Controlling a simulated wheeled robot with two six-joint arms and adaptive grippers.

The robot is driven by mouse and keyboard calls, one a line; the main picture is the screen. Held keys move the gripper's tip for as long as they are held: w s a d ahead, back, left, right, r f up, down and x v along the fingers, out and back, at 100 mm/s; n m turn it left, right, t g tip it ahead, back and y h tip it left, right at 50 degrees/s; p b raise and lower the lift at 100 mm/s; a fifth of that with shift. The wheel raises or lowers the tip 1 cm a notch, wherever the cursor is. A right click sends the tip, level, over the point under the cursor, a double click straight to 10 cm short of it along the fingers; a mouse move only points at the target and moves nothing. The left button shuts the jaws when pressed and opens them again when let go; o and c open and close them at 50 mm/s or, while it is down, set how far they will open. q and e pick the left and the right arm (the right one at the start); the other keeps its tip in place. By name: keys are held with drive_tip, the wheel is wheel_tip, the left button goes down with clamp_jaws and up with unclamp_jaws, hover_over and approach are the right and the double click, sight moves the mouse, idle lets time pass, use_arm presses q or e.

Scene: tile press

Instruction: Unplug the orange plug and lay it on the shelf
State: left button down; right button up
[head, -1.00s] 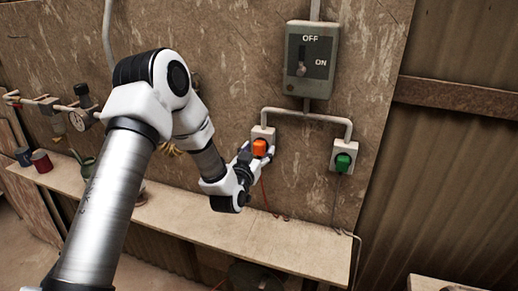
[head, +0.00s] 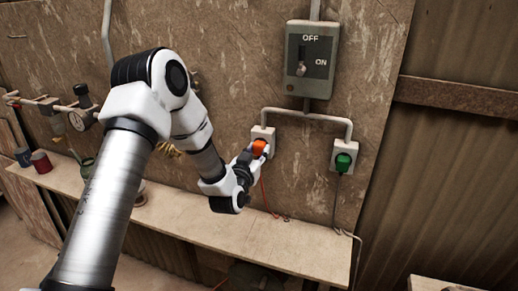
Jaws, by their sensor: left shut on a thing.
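The orange plug (head: 260,148) is at the left wall socket (head: 263,132), in front of its lower part. It sits tilted, and I cannot tell for sure whether its pins are clear of the socket. My left gripper (head: 254,154) is shut on the plug from the lower left, and its fingers hide part of it. An orange cord (head: 264,194) hangs below the plug to the shelf. The wooden shelf (head: 225,222) runs along the wall below, with bare room under the gripper. My right gripper is not in view.
A green plug (head: 343,162) sits in the right socket (head: 343,146). A grey switch box (head: 311,60) marked OFF and ON is above.

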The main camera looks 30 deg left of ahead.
sight(258, 151)
use_arm(q)
drive_tip(key=shift+v, duration=2.95)
